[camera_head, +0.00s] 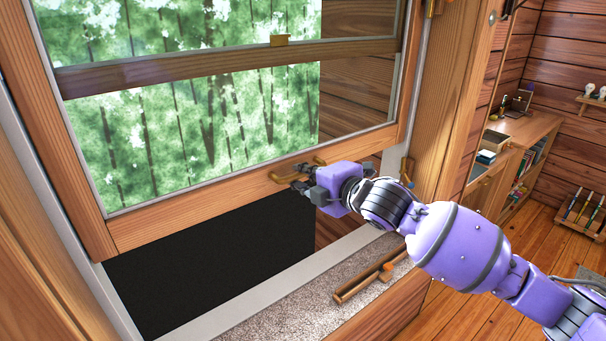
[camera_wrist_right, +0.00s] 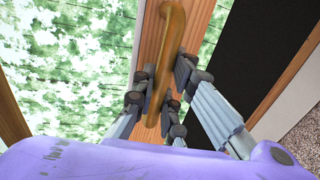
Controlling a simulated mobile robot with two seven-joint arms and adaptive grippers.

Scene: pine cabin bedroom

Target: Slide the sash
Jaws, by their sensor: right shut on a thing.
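The wooden-framed window sash (camera_head: 190,208) stands raised in its frame, with a dark open gap below its bottom rail. A brass-coloured handle (camera_head: 303,168) is fixed to that rail. My right gripper (camera_head: 297,180) is at the handle, its fingers on either side of it and shut on it. In the right wrist view the curved handle (camera_wrist_right: 162,75) runs between the two fingers of the gripper (camera_wrist_right: 160,95). My left gripper is in neither view.
A wooden stick-like piece (camera_head: 370,283) lies on the speckled sill (camera_head: 300,305) below the opening. A wooden desk (camera_head: 525,128) with shelves stands at the right, and a low rack (camera_head: 580,218) stands on the floor.

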